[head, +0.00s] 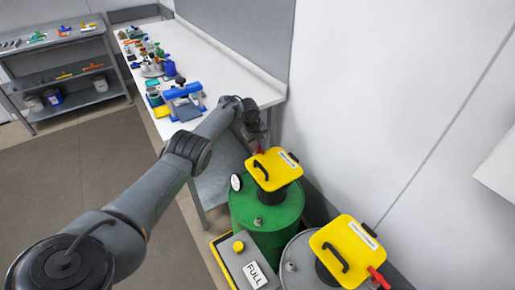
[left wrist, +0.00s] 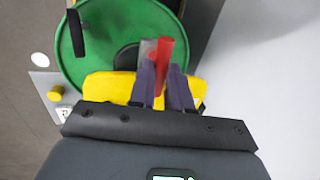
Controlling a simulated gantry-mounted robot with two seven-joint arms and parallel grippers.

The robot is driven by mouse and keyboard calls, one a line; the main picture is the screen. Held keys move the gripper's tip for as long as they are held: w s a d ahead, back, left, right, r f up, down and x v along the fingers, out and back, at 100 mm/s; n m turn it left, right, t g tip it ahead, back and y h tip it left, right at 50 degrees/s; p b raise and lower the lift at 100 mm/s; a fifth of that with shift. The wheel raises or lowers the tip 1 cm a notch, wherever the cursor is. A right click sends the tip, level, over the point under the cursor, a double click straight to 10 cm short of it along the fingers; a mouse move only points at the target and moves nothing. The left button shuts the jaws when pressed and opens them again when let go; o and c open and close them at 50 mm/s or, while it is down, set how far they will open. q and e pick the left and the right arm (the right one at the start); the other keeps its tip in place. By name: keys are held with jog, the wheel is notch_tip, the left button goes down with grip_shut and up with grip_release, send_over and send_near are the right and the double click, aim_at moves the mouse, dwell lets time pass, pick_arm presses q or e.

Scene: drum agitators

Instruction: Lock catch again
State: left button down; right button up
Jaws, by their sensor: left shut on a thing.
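A green drum (head: 262,212) carries a yellow lid (head: 273,168) with a black handle and a white label. The red catch sits at the lid's far left edge, mostly hidden by my left gripper (head: 258,146). In the left wrist view, the red catch (left wrist: 165,50) stands between the fingers of my left gripper (left wrist: 163,68), which is shut on it. The yellow lid (left wrist: 105,88) and green drum (left wrist: 66,55) lie behind the fingers there. Whether the catch is fully locked I cannot tell. My right gripper is not in view.
A grey drum (head: 297,262) with a second yellow lid (head: 345,243) and red catch (head: 378,278) stands at front right. A box marked FULL with a yellow button (head: 239,246) is beside the green drum. A white wall is close on the right; a cluttered workbench (head: 215,62) is behind.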

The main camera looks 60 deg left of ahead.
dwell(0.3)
pick_arm(q)
jog(key=c, duration=1.1)
grip_release()
jog(key=shift+s+r, duration=0.1)
jog(key=shift+r, duration=0.4)
jog(key=r+p, duration=0.1)
jog(key=r, duration=0.2)
jog(key=s+r+p, duration=0.1)
jog(key=r+p, duration=0.1)
jog(key=r, duration=0.1)
jog(key=s+r+p, duration=0.1)
jog(key=r, duration=0.2)
jog(key=shift+r, duration=0.3)
